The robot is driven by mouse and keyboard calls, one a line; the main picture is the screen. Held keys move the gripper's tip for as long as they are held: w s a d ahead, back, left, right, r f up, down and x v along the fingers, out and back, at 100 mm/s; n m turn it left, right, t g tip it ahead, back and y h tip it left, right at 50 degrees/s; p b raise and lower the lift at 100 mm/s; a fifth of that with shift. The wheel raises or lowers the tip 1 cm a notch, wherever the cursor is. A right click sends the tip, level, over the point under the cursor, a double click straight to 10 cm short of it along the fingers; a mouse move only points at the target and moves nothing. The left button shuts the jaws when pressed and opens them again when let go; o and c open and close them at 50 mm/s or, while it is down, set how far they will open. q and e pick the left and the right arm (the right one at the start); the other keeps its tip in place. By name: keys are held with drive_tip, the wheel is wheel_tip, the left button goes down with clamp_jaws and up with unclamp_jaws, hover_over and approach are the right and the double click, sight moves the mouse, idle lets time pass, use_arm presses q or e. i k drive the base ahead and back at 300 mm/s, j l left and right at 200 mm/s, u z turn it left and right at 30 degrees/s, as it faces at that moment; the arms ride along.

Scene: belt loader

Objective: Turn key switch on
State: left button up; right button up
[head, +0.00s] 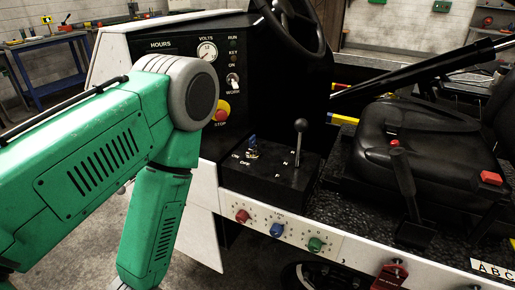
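A small switch with a blue top (252,142) stands on the black console box, with ON and OFF lettering beside it. It looks upright, but its exact position is too small to tell. On the dash panel (190,50), a small silver switch (233,79) sits below the KEY and ON lettering and above WORK. I cannot tell for certain which of the two is the key switch. My green left arm covers the left of the panel and bends down out of the bottom edge. Neither of my grippers is in view.
A black lever (300,130) stands on the console box right of the blue-topped switch. A red stop button (222,112), steering wheel (290,20) and black seat (425,150) are close by. Red, blue and green knobs line the white side panel (340,245).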

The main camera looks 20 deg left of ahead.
sight(251, 153)
drive_tip(key=l+u, duration=0.1)
drive_tip(key=u, duration=0.3)
drive_tip(key=l+u, duration=0.1)
drive_tip(key=u, duration=0.3)
drive_tip(key=l+u, duration=0.1)
drive_tip(key=u, duration=0.3)
drive_tip(key=k+u, duration=0.1)
drive_tip(key=u, duration=0.3)
drive_tip(key=l+u, duration=0.1)
drive_tip(key=u, duration=0.3)
drive_tip(key=k+l+u, duration=0.1)
drive_tip(key=k+l, duration=0.2)
drive_tip(key=i, duration=0.4)
